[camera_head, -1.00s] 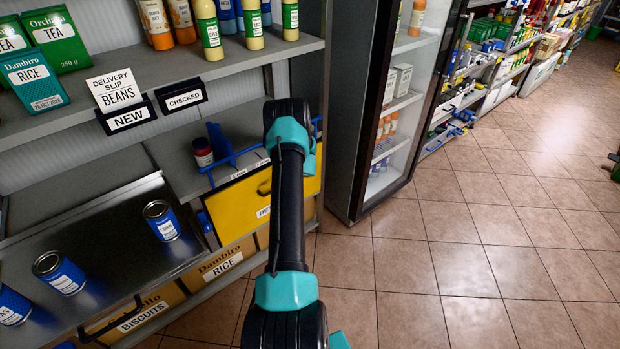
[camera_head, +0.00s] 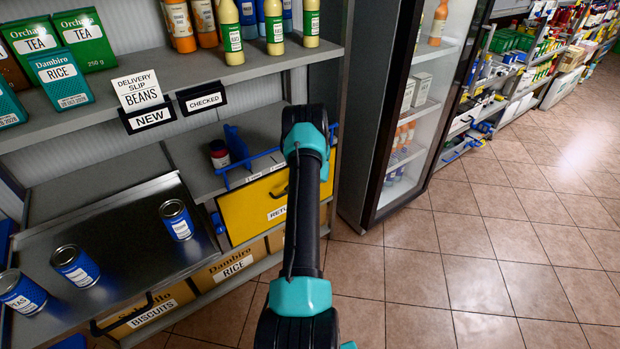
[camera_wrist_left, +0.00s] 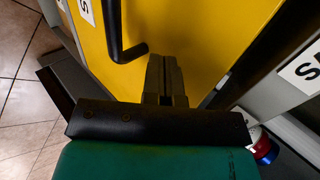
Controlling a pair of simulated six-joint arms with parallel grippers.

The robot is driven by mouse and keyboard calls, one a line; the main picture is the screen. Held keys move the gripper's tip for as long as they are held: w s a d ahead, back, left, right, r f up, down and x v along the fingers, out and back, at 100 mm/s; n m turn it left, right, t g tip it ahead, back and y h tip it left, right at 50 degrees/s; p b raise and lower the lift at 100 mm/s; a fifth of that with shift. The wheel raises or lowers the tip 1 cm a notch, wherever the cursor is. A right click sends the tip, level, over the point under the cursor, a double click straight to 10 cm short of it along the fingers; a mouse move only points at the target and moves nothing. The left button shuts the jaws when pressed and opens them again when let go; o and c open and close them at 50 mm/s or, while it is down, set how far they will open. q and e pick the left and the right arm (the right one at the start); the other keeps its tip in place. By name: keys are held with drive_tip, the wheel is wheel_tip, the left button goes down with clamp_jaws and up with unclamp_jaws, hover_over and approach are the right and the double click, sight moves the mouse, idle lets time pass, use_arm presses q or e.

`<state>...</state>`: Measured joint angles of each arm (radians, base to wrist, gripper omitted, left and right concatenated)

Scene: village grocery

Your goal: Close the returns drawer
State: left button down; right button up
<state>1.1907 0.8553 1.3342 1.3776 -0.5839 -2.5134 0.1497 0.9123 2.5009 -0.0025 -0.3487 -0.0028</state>
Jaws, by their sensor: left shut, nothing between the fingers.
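The returns drawer has a yellow front (camera_head: 248,212) with a dark handle and a partly covered label reading "RETU". It sits below the "CHECKED" shelf tag, partly hidden by my arm. In the left wrist view the yellow front (camera_wrist_left: 100,75) fills the middle, with the dark bent handle (camera_wrist_left: 122,42) beside the fingers. A dark band runs along one edge of the front. My left gripper (camera_wrist_left: 163,62) is shut and empty, its tips at or very near the yellow face; contact cannot be told. In the head view its fingers are hidden behind the arm. My right gripper is not in view.
A jar with a dark red lid (camera_head: 219,153) and a blue rail (camera_head: 250,166) are behind the drawer front. Blue cans (camera_head: 176,220) stand on the metal tray at left. A glass-door fridge (camera_head: 395,190) stands to the right. The tiled floor (camera_head: 450,280) is clear.

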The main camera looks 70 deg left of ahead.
use_arm(q)
drive_tip(key=d+f+v, duration=0.1)
drive_tip(key=v, duration=1.1)
drive_tip(key=shift+w+d+f, duration=0.15)
drive_tip(key=shift+w+d, duration=0.1)
drive_tip(key=shift+w, duration=0.15)
drive_tip(key=shift+w, duration=0.1)
drive_tip(key=w+d+f+t+h, duration=0.25)
drive_tip(key=w+d, duration=0.35)
drive_tip(key=d, duration=0.4)
drive_tip(key=w+d+f+m+t+h, duration=0.1)
drive_tip(key=w+d+f+t, duration=0.15)
drive_tip(key=w+d, duration=0.55)
drive_tip(key=w+d+f+t+h, duration=0.2)
drive_tip(key=w+d+f, duration=0.2)
drive_tip(key=d, duration=0.8)
drive_tip(key=s+d+g+h, duration=0.1)
drive_tip(key=s+d+h, duration=0.2)
drive_tip(key=d, duration=1.2)
drive_tip(key=s+d+g+h, duration=0.2)
drive_tip(key=s+d+h, duration=0.2)
drive_tip(key=d, duration=1.2)
drive_tip(key=shift+s+r+m, duration=0.25)
drive_tip(key=shift+s+m, duration=0.15)
